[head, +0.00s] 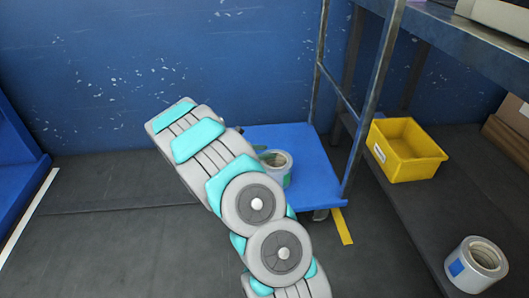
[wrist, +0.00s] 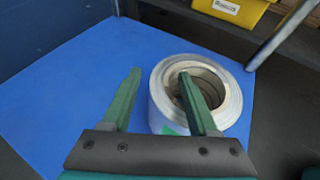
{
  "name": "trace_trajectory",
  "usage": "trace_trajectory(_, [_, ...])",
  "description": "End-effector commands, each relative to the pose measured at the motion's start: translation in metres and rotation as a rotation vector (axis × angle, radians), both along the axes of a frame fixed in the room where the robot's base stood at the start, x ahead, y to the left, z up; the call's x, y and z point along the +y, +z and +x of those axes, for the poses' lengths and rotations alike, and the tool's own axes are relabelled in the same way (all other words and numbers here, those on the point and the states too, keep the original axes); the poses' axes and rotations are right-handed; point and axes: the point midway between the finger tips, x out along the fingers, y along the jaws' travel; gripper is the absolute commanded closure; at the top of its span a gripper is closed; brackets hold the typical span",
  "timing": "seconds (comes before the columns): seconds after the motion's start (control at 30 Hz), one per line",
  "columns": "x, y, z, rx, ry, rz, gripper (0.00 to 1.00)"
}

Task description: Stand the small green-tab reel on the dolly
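The small reel, white-grey with a hollow core, stands upright on the blue dolly (head: 312,155) near its front. In the head view the reel (head: 287,166) is partly hidden behind my arm. In the wrist view the reel (wrist: 158,108) shows a green tab (wrist: 172,130) low on its near side. My gripper (wrist: 160,72) is open, its dark green fingers apart. The left finger is outside the reel, with blue deck (wrist: 60,110) visible between them. The right finger overlaps the reel's core opening; I cannot tell how deep it reaches or whether it touches.
A yellow bin (head: 408,150) sits on the dark lower shelf at right. Another reel with a blue tab (head: 476,265) stands nearer on that shelf. A metal post (head: 372,100) rises beside the dolly's right edge. The floor to the left is clear.

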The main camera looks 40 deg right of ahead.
Motion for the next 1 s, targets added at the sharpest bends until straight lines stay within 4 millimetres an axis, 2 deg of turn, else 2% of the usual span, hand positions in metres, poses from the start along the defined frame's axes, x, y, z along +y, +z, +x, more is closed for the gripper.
trace_trajectory(0.23, [0.000,0.000,0.000,0.000,0.000,0.000,0.39])
trace_trajectory(0.37, [0.007,0.004,0.001,-0.001,0.002,0.000,0.39])
trace_trajectory(0.47, [0.020,0.010,0.003,-0.002,0.004,0.000,0.39])
trace_trajectory(0.8, [0.083,0.036,0.009,-0.001,0.003,0.001,0.39])
trace_trajectory(1.0, [0.105,0.044,0.010,0.001,0.003,0.001,0.39])
